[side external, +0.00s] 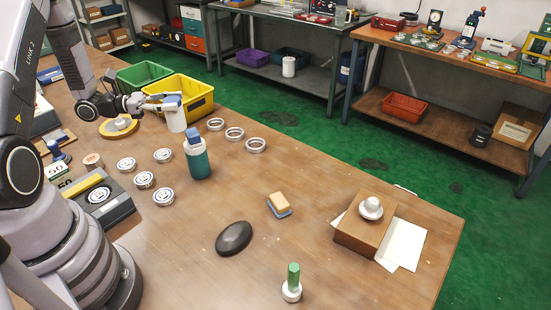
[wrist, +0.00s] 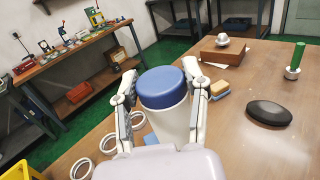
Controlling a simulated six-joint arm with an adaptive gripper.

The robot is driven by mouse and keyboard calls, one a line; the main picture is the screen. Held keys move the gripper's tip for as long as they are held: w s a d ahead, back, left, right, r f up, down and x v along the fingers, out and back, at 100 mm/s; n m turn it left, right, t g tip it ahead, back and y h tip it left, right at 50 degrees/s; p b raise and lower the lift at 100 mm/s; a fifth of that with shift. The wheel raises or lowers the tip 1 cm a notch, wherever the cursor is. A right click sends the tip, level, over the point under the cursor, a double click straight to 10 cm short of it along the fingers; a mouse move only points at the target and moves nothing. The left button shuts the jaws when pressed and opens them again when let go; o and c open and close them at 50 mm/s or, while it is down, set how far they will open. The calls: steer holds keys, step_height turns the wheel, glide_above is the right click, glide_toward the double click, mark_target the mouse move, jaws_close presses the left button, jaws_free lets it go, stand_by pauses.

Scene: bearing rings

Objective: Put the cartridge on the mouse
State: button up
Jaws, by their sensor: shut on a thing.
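The cartridge is a white cylinder with a blue cap (side external: 176,119), near the yellow bin in the side view. In the wrist view the cartridge (wrist: 168,118) stands upright between my fingers, blue cap up. My gripper (side external: 163,103) is shut on its sides; it also shows in the wrist view (wrist: 160,75). The cartridge appears to be held above the table, but its underside is hard to judge. The mouse (side external: 234,238) is a smooth black oval lying on the table, well apart from my gripper; it also shows at the right of the wrist view (wrist: 269,113).
A teal bottle with a blue top (side external: 198,160) stands between my gripper and the mouse. Several bearing rings (side external: 234,134) lie nearby. A sponge (side external: 279,203), a wooden box (side external: 362,236) and a green post on a white base (side external: 292,283) surround the mouse, with bare table between.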

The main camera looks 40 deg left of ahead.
steer(key=s+d+m+g+h, duration=0.1)
steer(key=d+m+g+h, duration=0.4)
steer(key=d, duration=0.9)
steer(key=m+g, duration=0.4)
steer(key=g, duration=0.3)
glide_above(233, 231)
step_height(233, 231, down, 14)
steer(key=shift+r, duration=0.15)
steer(key=shift+f, duration=0.25)
steer(key=shift+f, duration=0.1)
steer(key=o, duration=1.2)
